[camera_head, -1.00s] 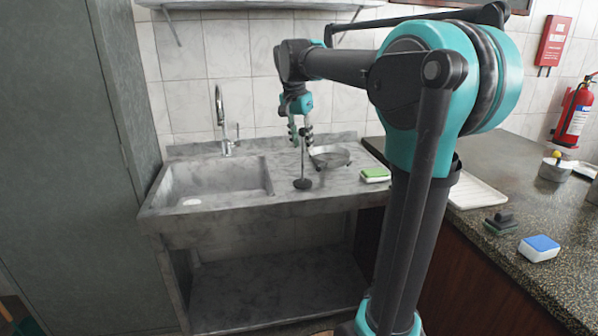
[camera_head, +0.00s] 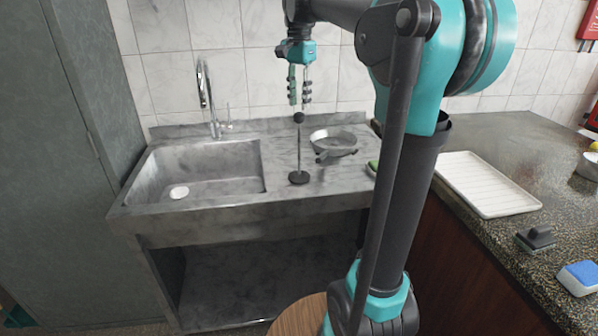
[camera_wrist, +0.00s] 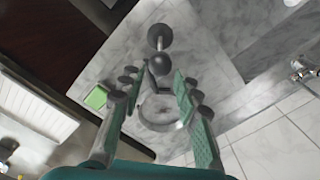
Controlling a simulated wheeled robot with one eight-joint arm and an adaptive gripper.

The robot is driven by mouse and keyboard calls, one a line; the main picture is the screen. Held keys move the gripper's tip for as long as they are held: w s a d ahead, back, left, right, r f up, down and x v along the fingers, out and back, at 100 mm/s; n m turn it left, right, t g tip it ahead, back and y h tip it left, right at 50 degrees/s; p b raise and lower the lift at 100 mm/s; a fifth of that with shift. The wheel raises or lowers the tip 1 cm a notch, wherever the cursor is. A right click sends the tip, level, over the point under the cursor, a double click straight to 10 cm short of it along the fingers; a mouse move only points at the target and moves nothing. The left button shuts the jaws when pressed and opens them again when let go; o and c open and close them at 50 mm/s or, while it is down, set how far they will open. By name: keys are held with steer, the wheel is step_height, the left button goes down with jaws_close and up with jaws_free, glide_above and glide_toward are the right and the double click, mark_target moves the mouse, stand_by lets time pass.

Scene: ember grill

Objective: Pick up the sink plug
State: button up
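The sink plug (camera_head: 299,178) is a dark round disc with a thin upright rod and a dark ball on top. It stands on the flat drainboard to the right of the basin. In the wrist view its ball (camera_wrist: 159,64) shows large in front, with the disc beyond. My gripper (camera_head: 299,102) hangs above the ball, fingers pointing down. The fingers are apart with nothing between them, and the ball is just below the tips. In the wrist view my gripper (camera_wrist: 162,80) also shows open.
A metal strainer or pan (camera_head: 333,143) stands right of the plug. A green-and-white sponge (camera_wrist: 97,97) lies near the drainboard's edge. The basin (camera_head: 205,165) with a faucet (camera_head: 207,98) is left. A white tray (camera_head: 487,185) lies on the right counter.

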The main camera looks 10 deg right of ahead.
mark_target(299, 148)
step_height(299, 148, down, 12)
steer(key=shift+r, duration=0.1)
jaws_close()
stand_by(0.6)
